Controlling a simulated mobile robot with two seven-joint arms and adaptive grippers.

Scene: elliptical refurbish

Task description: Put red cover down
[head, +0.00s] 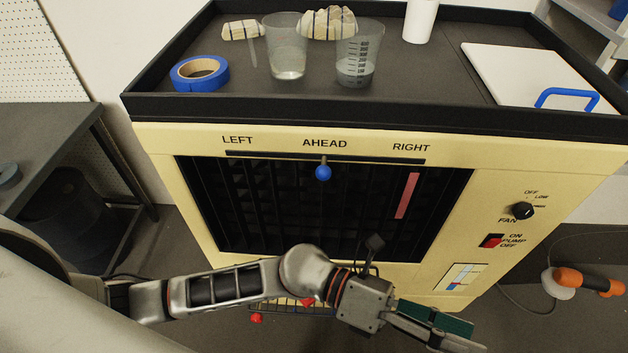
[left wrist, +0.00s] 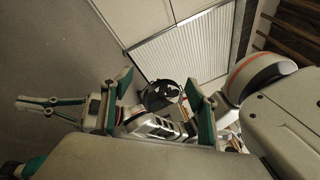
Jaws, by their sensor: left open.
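The red cover (head: 491,242) is a small red piece at the pump switch on the right of the cream front panel. It sits beside the words ON, PUMP and OFF; its exact tilt is too small to tell. My left gripper (head: 448,333) is below and left of the switch, apart from it. Its green-padded fingers are open, with nothing seen between them. They also show in the left wrist view (left wrist: 162,101), spread apart. A jointed part with green pieces at that view's left edge may be my right gripper (left wrist: 35,104); its state is unclear.
Above the switch is a black fan knob (head: 522,210). A blue lever knob (head: 323,173) stands at AHEAD. The tray on top holds blue tape (head: 186,76), cups and a white board (head: 525,72). An orange-handled tool (head: 590,283) lies at right.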

